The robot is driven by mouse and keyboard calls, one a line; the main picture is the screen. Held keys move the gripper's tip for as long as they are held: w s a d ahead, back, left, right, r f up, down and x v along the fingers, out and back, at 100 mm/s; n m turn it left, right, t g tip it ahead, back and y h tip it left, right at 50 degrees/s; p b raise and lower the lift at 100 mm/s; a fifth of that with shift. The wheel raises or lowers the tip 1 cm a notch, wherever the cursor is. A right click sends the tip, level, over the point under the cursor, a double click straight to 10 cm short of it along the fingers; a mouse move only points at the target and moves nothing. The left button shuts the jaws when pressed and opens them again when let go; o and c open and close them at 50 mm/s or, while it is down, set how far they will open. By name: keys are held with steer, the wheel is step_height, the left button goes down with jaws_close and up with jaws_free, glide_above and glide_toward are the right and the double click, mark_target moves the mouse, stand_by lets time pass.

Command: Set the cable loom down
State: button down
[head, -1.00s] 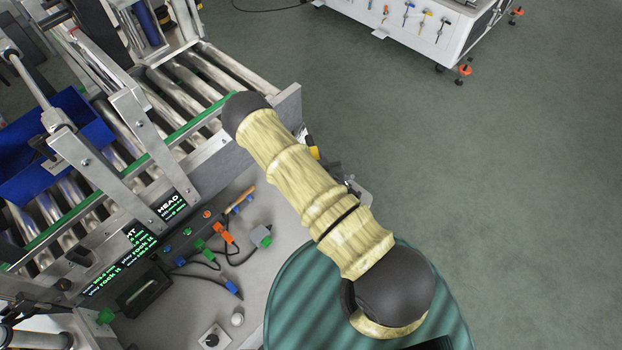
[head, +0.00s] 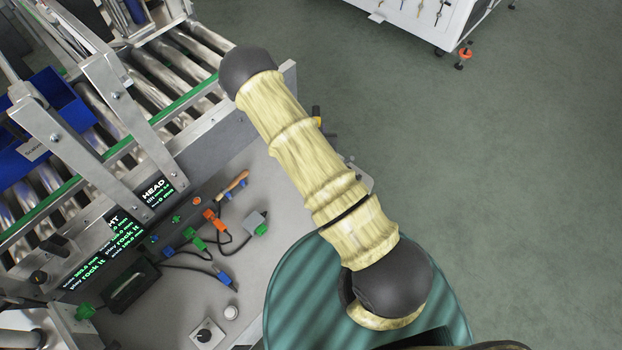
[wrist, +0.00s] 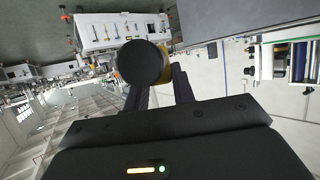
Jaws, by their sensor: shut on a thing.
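A cable loom (head: 221,238) with black leads and orange, green, blue and grey plugs lies on the grey worktop, left of my arm in the head view. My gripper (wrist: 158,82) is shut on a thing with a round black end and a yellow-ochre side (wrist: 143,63). A bit of black and yellow beside my arm (head: 317,118) in the head view seems to be the same thing. My arm hides most of the gripper there. I cannot tell what the held thing is; it does not look like a cable loom.
The worktop (head: 190,300) also carries a wooden-handled tool (head: 236,183), a black box (head: 132,285) and a knob box (head: 207,335). A roller conveyor (head: 165,70) with metal rails and a blue bin (head: 65,105) stands at left. Open green floor lies at right; a white cabinet (head: 420,15) stands beyond.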

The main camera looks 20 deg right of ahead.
steer(key=w+a+f+m+g+h+b, duration=0.1)
steer(key=f+m+h+b, duration=0.3)
steer(key=f+b, duration=0.4)
steer(key=w+a+f+m+g+h+b, duration=0.1)
steer(key=w+f+m+g+h+b, duration=0.1)
steer(key=f+b, duration=0.7)
steer(key=m+g+h+b, duration=0.1)
steer(key=m+g+b, duration=0.1)
steer(key=b, duration=0.2)
steer(key=shift+w+a+g+h+b, duration=0.15)
steer(key=shift+w+g+h+b, duration=0.15)
steer(key=shift+h+b, duration=0.1)
steer(key=shift+f, duration=3.15)
steer(key=shift+f+b, duration=0.35)
steer(key=shift+f, duration=1.6)
steer(key=shift+s+r, duration=0.1)
